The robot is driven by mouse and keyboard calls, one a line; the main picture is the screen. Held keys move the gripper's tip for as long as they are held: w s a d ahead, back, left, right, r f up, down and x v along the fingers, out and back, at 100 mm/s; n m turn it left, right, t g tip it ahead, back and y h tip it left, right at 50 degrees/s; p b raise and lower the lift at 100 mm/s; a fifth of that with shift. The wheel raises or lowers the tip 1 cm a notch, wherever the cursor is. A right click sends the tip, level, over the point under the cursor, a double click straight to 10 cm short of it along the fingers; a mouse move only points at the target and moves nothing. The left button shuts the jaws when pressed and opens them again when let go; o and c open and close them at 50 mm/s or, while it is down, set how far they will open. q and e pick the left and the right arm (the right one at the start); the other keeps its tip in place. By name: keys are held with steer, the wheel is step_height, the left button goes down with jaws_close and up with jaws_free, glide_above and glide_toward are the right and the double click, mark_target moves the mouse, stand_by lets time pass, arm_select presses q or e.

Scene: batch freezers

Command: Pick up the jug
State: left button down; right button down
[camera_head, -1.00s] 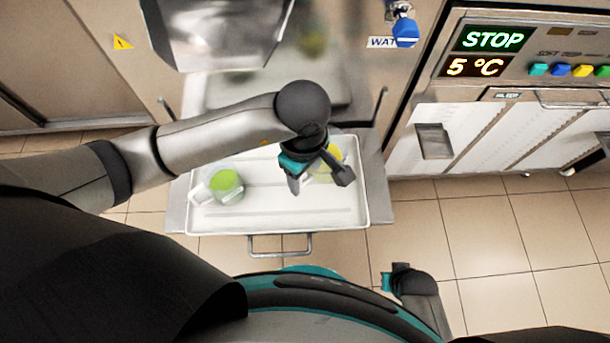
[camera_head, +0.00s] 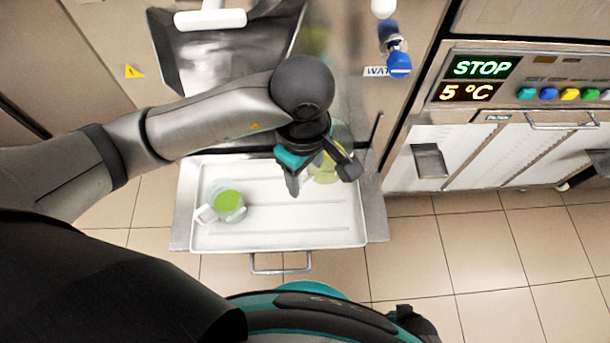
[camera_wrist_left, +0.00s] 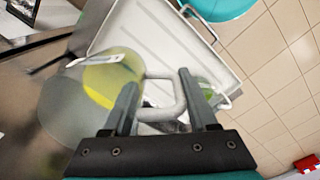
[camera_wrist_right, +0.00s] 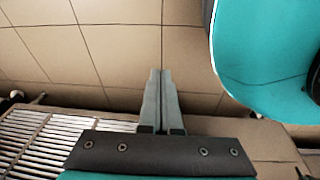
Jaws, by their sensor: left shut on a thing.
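A clear jug with yellow contents (camera_head: 328,168) is at the right end of the white tray in the head view. In the left wrist view the jug (camera_wrist_left: 92,90) is large, and its pale handle (camera_wrist_left: 166,96) lies between the fingers. My left gripper (camera_head: 323,182) is shut on that handle and partly hides the jug. The jug appears raised above the tray. A second jug with green contents (camera_head: 228,204) stands at the tray's left; it also shows in the left wrist view (camera_wrist_left: 207,92). My right gripper (camera_wrist_right: 161,72) is shut and empty, over the floor.
The white tray (camera_head: 285,238) rests on a metal shelf with a front handle. A steel machine stands behind it, with a blue water tap (camera_head: 397,62) at upper right. A control panel (camera_head: 482,78) reads STOP and 5 °C. Tiled floor lies in front.

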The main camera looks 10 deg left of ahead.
arm_select(q)
steer(key=shift+r+p, duration=0.3)
steer(key=shift+r, duration=0.8)
stand_by(3.1)
